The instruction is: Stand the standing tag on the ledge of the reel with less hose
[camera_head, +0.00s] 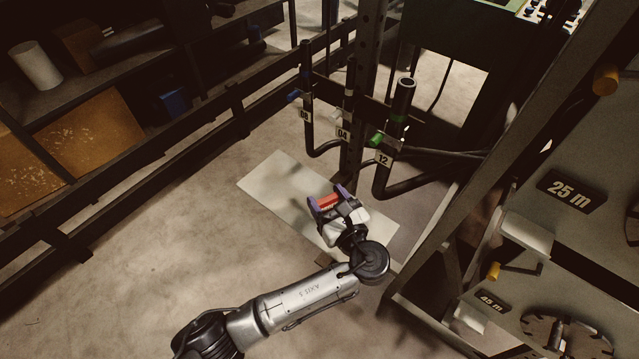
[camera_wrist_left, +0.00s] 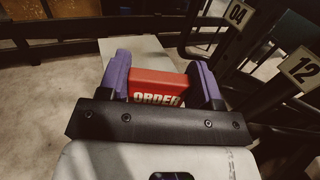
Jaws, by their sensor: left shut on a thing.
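My left gripper (camera_head: 328,202) is shut on the red tag (camera_head: 329,201), which sits between its two purple fingers. In the left wrist view the tag (camera_wrist_left: 157,86) is a red block with the white word "ORDER", partly hidden by the gripper's front edge. The gripper holds it over the pale floor plate, apart from the reel rack. The rack on the right carries a "25 m" sign (camera_head: 571,191) above and a smaller "45 m" sign (camera_head: 493,302) below. A slotted round reel part (camera_head: 568,336) shows by the lower sign. The hose on the reels and any ledge are hard to make out. My right gripper is out of view.
Dark pipes with number tags "04" (camera_head: 342,135) and "12" (camera_head: 384,159) stand just beyond the gripper. A sloping rack beam (camera_head: 478,172) lies between the gripper and the reels. A black rail and shelves fill the left. The floor plate (camera_head: 275,180) looks clear.

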